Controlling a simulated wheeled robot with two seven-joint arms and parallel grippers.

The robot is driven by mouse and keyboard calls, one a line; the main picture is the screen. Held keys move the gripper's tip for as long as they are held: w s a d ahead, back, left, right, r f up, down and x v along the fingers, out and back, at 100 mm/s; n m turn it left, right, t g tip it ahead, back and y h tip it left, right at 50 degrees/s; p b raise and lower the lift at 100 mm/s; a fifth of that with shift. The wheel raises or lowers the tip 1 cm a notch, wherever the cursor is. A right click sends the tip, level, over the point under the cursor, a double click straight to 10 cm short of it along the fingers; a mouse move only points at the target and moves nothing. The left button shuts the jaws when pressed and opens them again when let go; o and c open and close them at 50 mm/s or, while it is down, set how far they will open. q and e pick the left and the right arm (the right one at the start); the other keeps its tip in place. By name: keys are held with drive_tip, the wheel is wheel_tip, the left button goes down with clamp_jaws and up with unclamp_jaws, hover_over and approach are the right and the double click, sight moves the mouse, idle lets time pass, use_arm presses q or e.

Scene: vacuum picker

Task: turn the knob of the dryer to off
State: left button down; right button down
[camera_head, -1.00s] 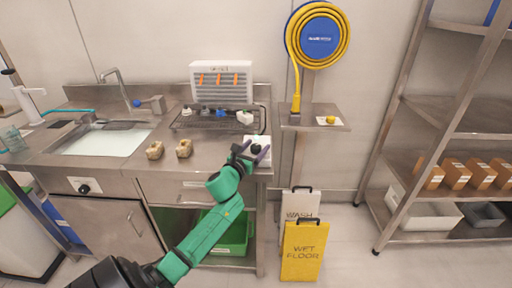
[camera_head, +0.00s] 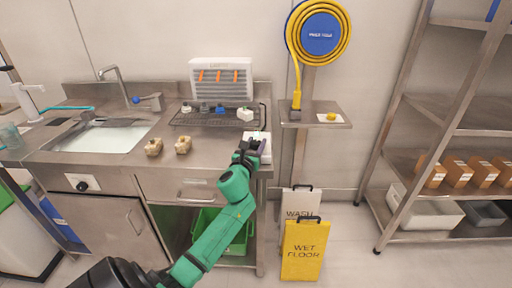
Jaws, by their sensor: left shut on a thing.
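A white box (camera_head: 265,136) sits at the right end of the steel counter, in front of the rack. Its dark knob, which showed between my fingers earlier, is now mostly hidden by my left gripper (camera_head: 251,147). The white unit (camera_head: 221,72) with orange strips, likely the dryer, stands behind the wire rack by the wall. Where the knob points cannot be made out. My right gripper is not in view.
Two brown lumps (camera_head: 154,147) lie on the counter left of my gripper. The wire rack (camera_head: 205,119) holds several small items. A yellow wet-floor sign (camera_head: 304,249) stands on the floor at right. A small shelf (camera_head: 320,117) juts out right of the box.

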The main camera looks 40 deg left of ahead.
use_arm(q)
drive_tip(key=n+g+y+b, duration=0.1)
drive_tip(key=n+g+y, duration=0.1)
drive_tip(key=y, duration=0.1)
drive_tip(key=shift+f+n+y, duration=0.1)
drive_tip(key=shift+n+y, duration=0.2)
drive_tip(key=n+g+y+b, duration=0.1)
drive_tip(key=n+g+y, duration=0.2)
drive_tip(key=g+y, duration=0.1)
drive_tip(key=shift+n, duration=0.3)
drive_tip(key=shift+n+g+y, duration=0.7)
drive_tip(key=shift+n+g, duration=0.2)
drive_tip(key=shift+g, duration=0.3)
drive_tip(key=shift+n+g+y+b, duration=0.9)
drive_tip(key=shift+n+g+b, duration=0.8)
drive_tip(key=shift+g, duration=1.1)
drive_tip(key=shift+n, duration=0.3)
drive_tip(key=shift+c, duration=1.9)
unclamp_jaws()
